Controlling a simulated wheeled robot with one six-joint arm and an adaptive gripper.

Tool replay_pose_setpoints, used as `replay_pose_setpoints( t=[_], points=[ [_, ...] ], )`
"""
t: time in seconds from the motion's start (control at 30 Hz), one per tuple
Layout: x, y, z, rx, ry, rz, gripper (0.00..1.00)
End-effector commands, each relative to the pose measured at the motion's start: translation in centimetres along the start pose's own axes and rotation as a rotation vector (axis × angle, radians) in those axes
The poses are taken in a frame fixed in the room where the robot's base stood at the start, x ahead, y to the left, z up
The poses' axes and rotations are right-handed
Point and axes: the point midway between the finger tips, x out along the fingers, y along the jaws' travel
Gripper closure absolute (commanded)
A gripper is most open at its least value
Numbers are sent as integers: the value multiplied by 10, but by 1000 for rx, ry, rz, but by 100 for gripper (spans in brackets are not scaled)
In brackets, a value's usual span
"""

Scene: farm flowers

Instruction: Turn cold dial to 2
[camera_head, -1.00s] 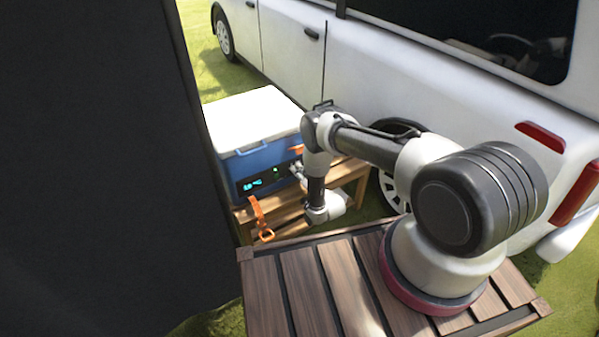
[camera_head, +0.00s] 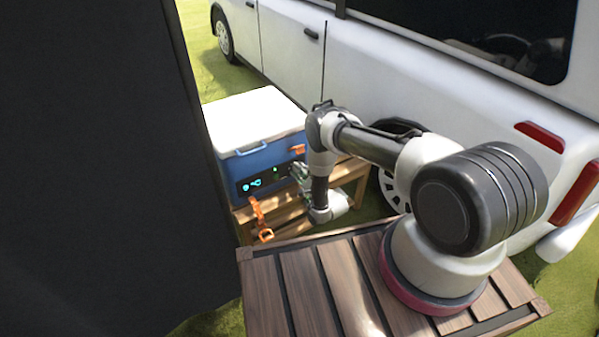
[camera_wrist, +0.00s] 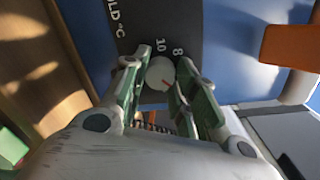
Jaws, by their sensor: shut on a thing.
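The cold dial (camera_wrist: 160,73) is a small round white knob with a red mark, on a dark panel (camera_wrist: 133,28) in the wrist view. The printed numbers 8 and 10 and part of a "°C" label show around it. The red mark points towards the lower right in that view; other numbers are hidden. My gripper (camera_wrist: 163,68) is shut on the dial, with one green finger on each side. In the head view, my gripper (camera_head: 300,172) is at the right part of the front panel of the blue cooler (camera_head: 262,157), and the dial itself is hidden.
The cooler has a white lid (camera_head: 253,117), an orange latch (camera_head: 298,149) and a lit display (camera_head: 252,185). It stands on a wooden bench (camera_head: 282,212) with an orange strap (camera_head: 258,215) hanging in front. A white van (camera_head: 420,70) is close behind; a dark panel (camera_head: 90,170) fills the left.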

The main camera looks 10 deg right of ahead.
Motion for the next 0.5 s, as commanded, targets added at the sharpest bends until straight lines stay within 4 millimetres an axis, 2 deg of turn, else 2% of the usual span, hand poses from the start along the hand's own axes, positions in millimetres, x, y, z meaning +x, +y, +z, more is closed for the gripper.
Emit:
replay_pose_setpoints(
  t=[0.5],
  points=[
    [0, 1, -2, 432, -21, -5, 96]
  ],
)
